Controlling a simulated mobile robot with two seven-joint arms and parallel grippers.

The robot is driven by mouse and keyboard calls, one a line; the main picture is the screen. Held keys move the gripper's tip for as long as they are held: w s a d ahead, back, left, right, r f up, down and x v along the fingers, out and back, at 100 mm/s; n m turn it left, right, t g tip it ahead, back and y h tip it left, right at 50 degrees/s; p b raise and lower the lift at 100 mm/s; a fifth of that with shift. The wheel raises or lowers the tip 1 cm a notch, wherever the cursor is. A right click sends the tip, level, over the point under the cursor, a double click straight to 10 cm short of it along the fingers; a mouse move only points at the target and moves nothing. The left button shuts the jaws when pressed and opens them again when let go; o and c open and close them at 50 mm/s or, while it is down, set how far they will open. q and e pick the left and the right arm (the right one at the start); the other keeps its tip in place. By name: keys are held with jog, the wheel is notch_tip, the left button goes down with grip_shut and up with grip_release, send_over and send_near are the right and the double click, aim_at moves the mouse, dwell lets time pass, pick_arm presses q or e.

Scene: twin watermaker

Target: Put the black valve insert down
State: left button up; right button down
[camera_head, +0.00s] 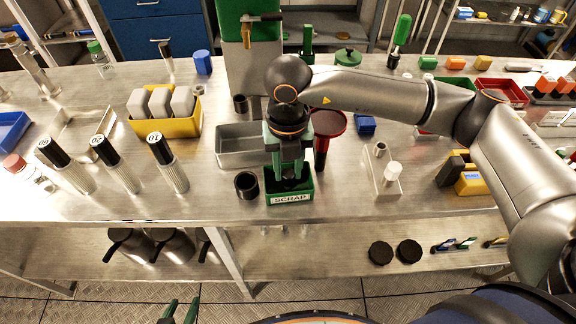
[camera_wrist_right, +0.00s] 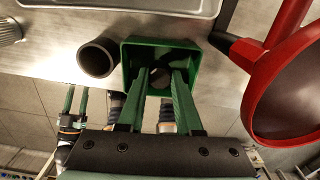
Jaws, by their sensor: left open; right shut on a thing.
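My right gripper (camera_head: 288,178) points down into a green box labelled SCRAP (camera_head: 290,200) near the table's front edge. In the right wrist view its green fingers (camera_wrist_right: 161,72) reach inside the walls of the green box (camera_wrist_right: 206,62). They are shut on the black valve insert (camera_wrist_right: 160,78), which is dark and partly hidden by the fingers and the box. I cannot tell whether it touches the box floor. My left gripper (camera_head: 179,313) is open and empty at the bottom edge of the head view, below the table; its fingers also show in the right wrist view (camera_wrist_right: 75,100).
A hollow black cylinder (camera_head: 246,185) stands just left of the box. A grey metal tray (camera_head: 243,160) lies behind it. A red funnel-like piece (camera_head: 328,124) stands close on the right. Steel cylinders with black tops (camera_head: 167,163) stand further left.

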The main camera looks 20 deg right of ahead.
aim_at(288, 173)
jog(key=shift+f, duration=0.2)
jog(key=c, duration=0.6)
grip_release()
jog(key=shift+r, duration=0.15)
notch_tip(288, 173, up, 12)
jog(key=shift+r, duration=0.1)
